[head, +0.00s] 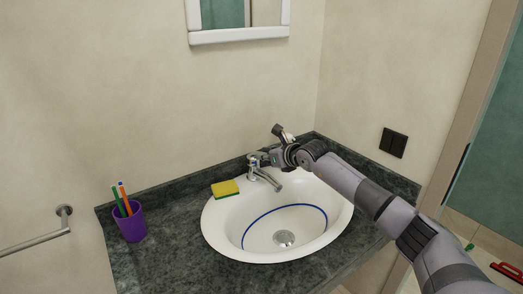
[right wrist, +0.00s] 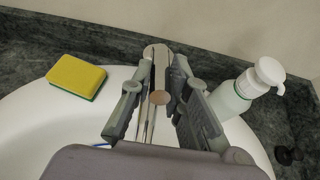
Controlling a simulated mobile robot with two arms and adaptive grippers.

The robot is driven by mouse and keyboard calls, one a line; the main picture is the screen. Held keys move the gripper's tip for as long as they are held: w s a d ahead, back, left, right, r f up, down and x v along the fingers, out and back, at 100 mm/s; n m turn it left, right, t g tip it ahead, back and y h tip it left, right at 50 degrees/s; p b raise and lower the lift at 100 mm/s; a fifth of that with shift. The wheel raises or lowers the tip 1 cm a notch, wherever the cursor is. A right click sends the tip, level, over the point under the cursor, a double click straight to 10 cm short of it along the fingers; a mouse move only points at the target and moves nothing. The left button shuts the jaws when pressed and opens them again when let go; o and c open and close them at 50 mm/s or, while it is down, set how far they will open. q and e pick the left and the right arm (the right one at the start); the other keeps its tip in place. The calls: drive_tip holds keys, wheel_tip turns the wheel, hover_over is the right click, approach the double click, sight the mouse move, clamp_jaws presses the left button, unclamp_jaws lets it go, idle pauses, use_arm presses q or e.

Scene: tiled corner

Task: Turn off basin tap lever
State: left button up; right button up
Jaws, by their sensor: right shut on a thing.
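The chrome basin tap (head: 267,179) stands at the back rim of the white oval basin (head: 222,238), its spout reaching over the bowl. My right gripper (head: 262,159) is at the top of the tap, coming from the right, and hides much of the lever. In the right wrist view the tap (right wrist: 154,58) lies between the two fingers of my right gripper (right wrist: 160,88), which is shut on the lever. The lever's exact angle is hard to tell. I cannot make out a water stream. My left gripper is not in view.
A yellow and green sponge (head: 225,188) lies left of the tap. A white pump bottle (right wrist: 238,96) stands close to the right of my gripper. A purple cup (head: 131,222) with pens is at the left of the dark counter (head: 180,262). A mirror (head: 238,36) hangs above.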

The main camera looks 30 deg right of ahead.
clamp_jaws()
drive_tip(key=shift+c, duration=1.2)
unclamp_jaws()
drive_tip(key=shift+s+f+b, duration=0.2)
drive_tip(key=shift+f+b, duration=0.2)
drive_tip(key=shift+f, duration=0.1)
drive_tip(key=shift+s+f+b, duration=0.15)
drive_tip(key=shift+f+b, duration=0.25)
drive_tip(key=shift+f, duration=0.1)
drive_tip(key=o, duration=0.9)
drive_tip(key=shift+r, duration=0.2)
drive_tip(key=shift+c, duration=0.2)
drive_tip(key=shift+r, duration=0.1)
